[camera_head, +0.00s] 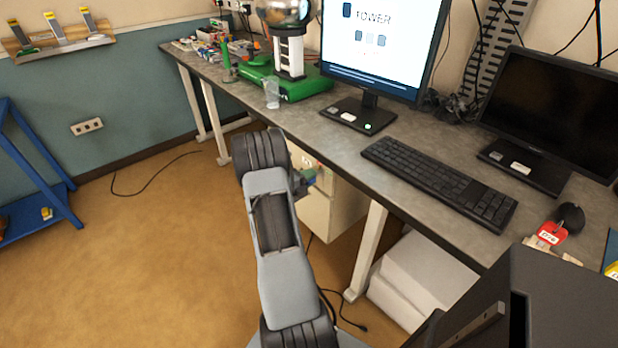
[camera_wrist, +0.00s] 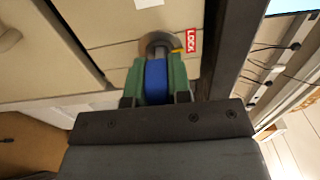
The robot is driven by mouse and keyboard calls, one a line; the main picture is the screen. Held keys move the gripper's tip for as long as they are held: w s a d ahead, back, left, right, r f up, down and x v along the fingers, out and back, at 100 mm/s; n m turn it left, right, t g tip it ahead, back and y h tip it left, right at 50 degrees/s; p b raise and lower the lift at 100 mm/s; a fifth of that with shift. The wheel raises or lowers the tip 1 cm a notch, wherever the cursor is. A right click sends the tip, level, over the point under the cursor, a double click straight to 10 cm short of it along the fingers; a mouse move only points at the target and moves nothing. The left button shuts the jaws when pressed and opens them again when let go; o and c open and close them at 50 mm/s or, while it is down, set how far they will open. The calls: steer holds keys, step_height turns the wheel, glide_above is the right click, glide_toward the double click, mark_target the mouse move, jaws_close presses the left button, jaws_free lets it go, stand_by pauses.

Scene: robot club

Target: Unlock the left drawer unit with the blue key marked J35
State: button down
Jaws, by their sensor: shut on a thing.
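My gripper (camera_wrist: 158,85), with green fingers, is shut on the blue key (camera_wrist: 156,80) in the wrist view. The key's grey shaft points at a round lock (camera_wrist: 172,43) on the pale drawer unit (camera_wrist: 120,52). The shaft overlaps the lock, but I cannot tell how deep it sits. A red label reading LOCK (camera_wrist: 191,40) is right beside the lock. The key's marking is not readable. In the head view, my gripper (camera_head: 311,179) is at the front of the pale drawer unit (camera_head: 335,208) under the desk, and my arm hides part of it.
The grey desk (camera_head: 330,140) overhangs the drawer unit, with a pale leg (camera_head: 368,250) to its right. A keyboard (camera_head: 440,180), monitors and a red tag (camera_head: 551,233) are on top. White boxes (camera_head: 420,275) stand under the desk. The brown floor at left is mostly clear.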

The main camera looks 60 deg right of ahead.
steer(key=shift+s+d+p, duration=0.2)
steer(key=shift+d+p, duration=0.15)
steer(key=shift+d, duration=0.2)
stand_by(1.2)
